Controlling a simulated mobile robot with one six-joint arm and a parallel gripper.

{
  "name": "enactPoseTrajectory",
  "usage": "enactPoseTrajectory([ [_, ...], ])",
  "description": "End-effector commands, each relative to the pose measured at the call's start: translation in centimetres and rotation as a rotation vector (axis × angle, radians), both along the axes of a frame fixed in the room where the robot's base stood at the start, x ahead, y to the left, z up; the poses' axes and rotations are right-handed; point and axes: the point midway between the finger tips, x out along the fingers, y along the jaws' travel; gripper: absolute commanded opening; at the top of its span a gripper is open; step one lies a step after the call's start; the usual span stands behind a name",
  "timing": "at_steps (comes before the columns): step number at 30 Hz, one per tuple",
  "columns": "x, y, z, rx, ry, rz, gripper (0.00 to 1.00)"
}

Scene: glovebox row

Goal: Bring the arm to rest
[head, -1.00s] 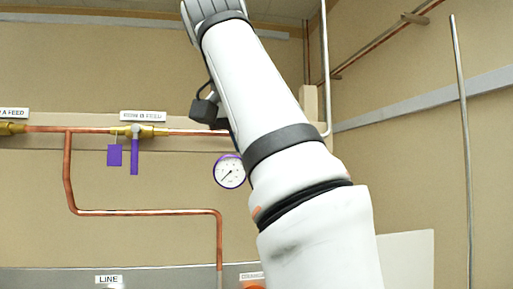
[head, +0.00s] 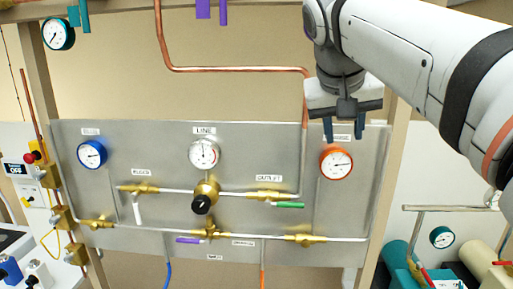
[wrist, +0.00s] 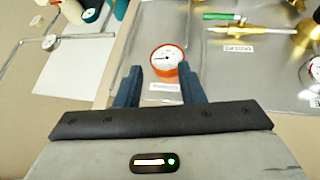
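My gripper (head: 343,128) hangs at the upper right of the head view, fingers pointing down, in front of the panel's top right corner. Its two dark fingers stand apart with nothing between them. In the wrist view my gripper (wrist: 160,88) is also open and empty. Beyond its fingertips is an orange-rimmed gauge (wrist: 167,58); I see no contact. The same orange gauge (head: 336,163) sits just below the gripper in the head view. My white arm comes in from the right edge.
A grey panel (head: 75,180) carries a blue gauge (head: 92,154), a white gauge (head: 204,153), a black knob (head: 202,204) and a green-handled valve (head: 288,205). Copper pipe (head: 230,69) runs above. A switch box (head: 22,170) is left; teal cylinders (head: 392,259) stand lower right.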

Motion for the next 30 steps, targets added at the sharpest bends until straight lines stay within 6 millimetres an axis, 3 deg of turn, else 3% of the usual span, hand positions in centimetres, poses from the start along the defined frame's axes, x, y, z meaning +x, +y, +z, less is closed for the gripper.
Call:
enactPoseTrajectory([
  [1,-0.8,-0.2,-3.1,0.008,0.029,0.023,0.35],
  [9,-5.5,-0.3,-18.1,0.096,0.14,0.133,0.35],
  [12,-7.9,-0.2,-23.7,0.136,0.17,0.154,0.35],
  [16,-11.0,-0.1,-29.5,0.182,0.197,0.167,0.35],
  [21,-13.5,0.2,-33.8,0.217,0.214,0.17,0.35],
  [30,-14.0,0.3,-34.7,0.223,0.217,0.172,0.35],
])
